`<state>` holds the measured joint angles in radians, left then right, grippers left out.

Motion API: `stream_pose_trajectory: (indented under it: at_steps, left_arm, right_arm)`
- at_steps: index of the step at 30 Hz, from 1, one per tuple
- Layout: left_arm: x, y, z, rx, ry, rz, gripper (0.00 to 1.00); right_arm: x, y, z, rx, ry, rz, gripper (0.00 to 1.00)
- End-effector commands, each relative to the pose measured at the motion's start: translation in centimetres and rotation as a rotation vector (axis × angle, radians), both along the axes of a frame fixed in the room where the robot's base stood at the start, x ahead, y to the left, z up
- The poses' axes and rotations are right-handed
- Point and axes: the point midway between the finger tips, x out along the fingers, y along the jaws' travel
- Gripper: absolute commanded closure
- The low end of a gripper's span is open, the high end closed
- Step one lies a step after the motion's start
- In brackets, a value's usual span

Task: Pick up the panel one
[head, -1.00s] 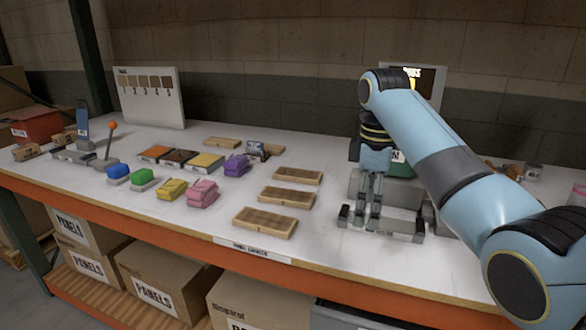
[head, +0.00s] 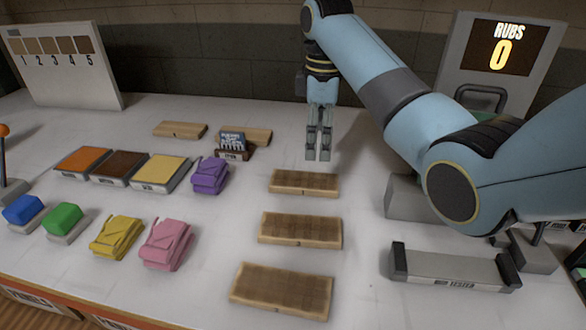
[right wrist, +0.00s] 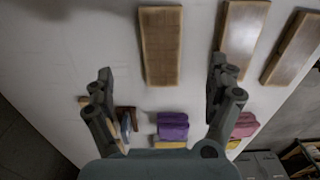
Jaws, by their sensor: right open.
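Three wooden panels lie flat in a column on the white table: a back panel (head: 304,181), a middle panel (head: 300,228) and a front panel (head: 282,290). I see no number on them, so I cannot tell which is panel one. My right gripper (head: 318,155) points down, open and empty, just behind the back panel in the head view. In the right wrist view, the open fingers (right wrist: 165,90) frame the back panel (right wrist: 160,45), which lies below them and apart. The other two panels show to its right. My left gripper is not in view.
Purple (head: 210,175), pink (head: 166,244) and yellow (head: 117,237) cloths lie left of the panels. Coloured pads (head: 160,173) and a small card stand (head: 232,147) are farther back. A grey tester (head: 450,270) and a RUBS display (head: 500,60) stand right. Bare table surrounds the panels.

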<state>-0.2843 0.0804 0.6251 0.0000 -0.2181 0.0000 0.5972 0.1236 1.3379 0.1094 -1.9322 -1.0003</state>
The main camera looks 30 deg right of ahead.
Motion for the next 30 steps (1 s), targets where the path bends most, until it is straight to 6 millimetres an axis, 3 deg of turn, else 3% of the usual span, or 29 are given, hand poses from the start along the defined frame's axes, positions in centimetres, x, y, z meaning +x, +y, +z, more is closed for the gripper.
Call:
stream_pose_trajectory:
  at_steps: [3, 7, 14, 22, 30]
  left_arm:
    - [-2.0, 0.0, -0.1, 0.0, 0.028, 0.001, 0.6]
    - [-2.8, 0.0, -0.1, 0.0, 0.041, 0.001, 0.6]
    - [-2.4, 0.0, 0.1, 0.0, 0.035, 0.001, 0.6]
    - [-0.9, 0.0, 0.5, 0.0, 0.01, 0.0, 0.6]
    - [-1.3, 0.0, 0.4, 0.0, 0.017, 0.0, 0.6]
  right_arm:
    - [-0.2, 0.0, -1.8, 0.001, 0.007, 0.0, 0.11]
    - [-0.1, 0.0, -4.0, 0.0, 0.006, 0.0, 0.11]
    - [-0.2, 0.0, -6.0, 0.0, 0.004, 0.001, 0.11]
    - [-0.5, -0.1, -10.0, 0.0, 0.004, 0.0, 0.11]
    - [-0.5, -0.1, -10.6, 0.0, 0.001, 0.0, 0.11]
